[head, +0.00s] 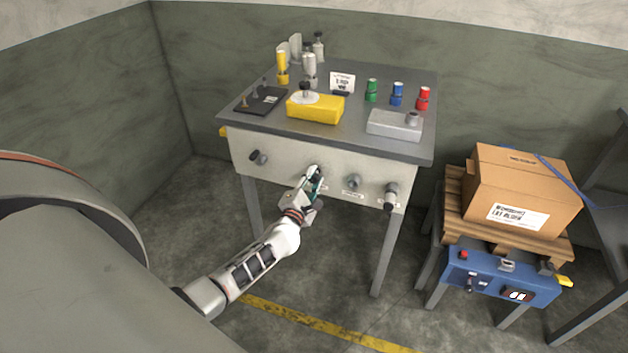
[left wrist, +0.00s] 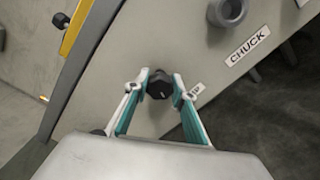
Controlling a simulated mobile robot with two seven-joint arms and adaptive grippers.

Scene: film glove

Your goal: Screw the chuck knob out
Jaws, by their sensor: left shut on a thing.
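The grey table's front panel (head: 285,165) carries a row of knobs and fittings. My left gripper (head: 314,178) is at the panel, closed around a dark faceted knob (left wrist: 160,84). Its two teal-lined fingers lie on either side of this knob in the left wrist view. A label beside this knob is mostly hidden by a finger. My right gripper is not in view.
A black knob (head: 258,157) is left on the panel and a dark-ended one (head: 391,196) is right. A yellow box (head: 315,108), a grey box (head: 394,124) and bottles stand on top. A carton (head: 522,190) on a pallet stands at the right.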

